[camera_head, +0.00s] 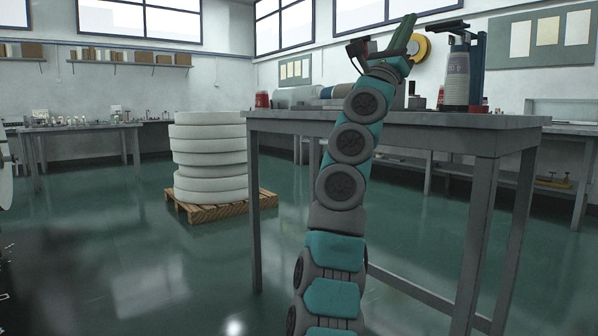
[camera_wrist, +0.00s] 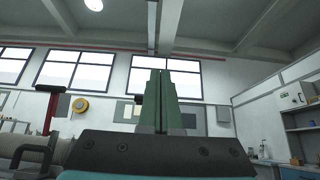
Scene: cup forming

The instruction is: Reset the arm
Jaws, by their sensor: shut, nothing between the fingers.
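My arm rises from the bottom of the head view in front of the table. My gripper (camera_head: 407,32) is at its top, tilted up to the right, above the table top. In the wrist view my gripper (camera_wrist: 160,88) points up towards the windows and ceiling. Its two green fingers lie side by side, shut, with nothing between them.
A grey metal table (camera_head: 510,122) stands behind my arm. On it are a stack of cups (camera_head: 457,80) in a dark frame, a red cup (camera_head: 262,100) and machine parts. White rolls (camera_head: 210,155) are stacked on a wooden pallet (camera_head: 225,207).

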